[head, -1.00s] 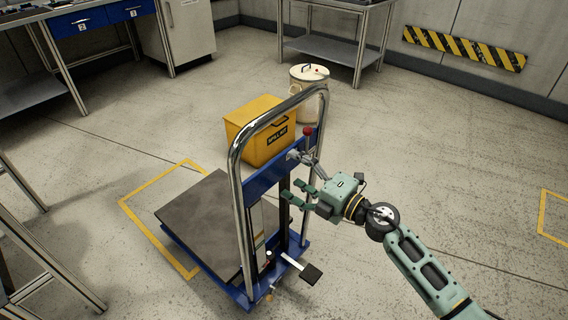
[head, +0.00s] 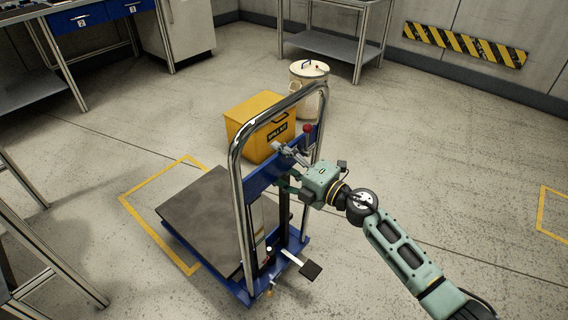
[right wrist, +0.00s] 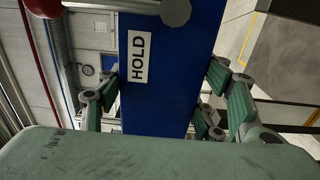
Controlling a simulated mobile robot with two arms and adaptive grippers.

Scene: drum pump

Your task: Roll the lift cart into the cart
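The lift cart has a dark grey platform (head: 205,218), a blue frame and an upright chrome push handle (head: 236,180). It stands upright on the floor, its platform partly overlapping a yellow floor outline (head: 150,228). My right gripper (head: 281,168) is at the cart's blue crossbar (head: 262,178), just below the red knob. In the right wrist view its fingers (right wrist: 165,95) lie on both sides of a blue plate (right wrist: 165,65) labelled HOLD. They look spread and close to its edges; firm contact is not clear. My left gripper is not in view.
A yellow spill kit box (head: 250,112) and a cream lidded drum (head: 309,88) stand just behind the cart. A foot pedal (head: 310,270) sticks out at its front right. Workbenches (head: 60,262) line the left side. Floor on the right is open, with another yellow marking (head: 552,215).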

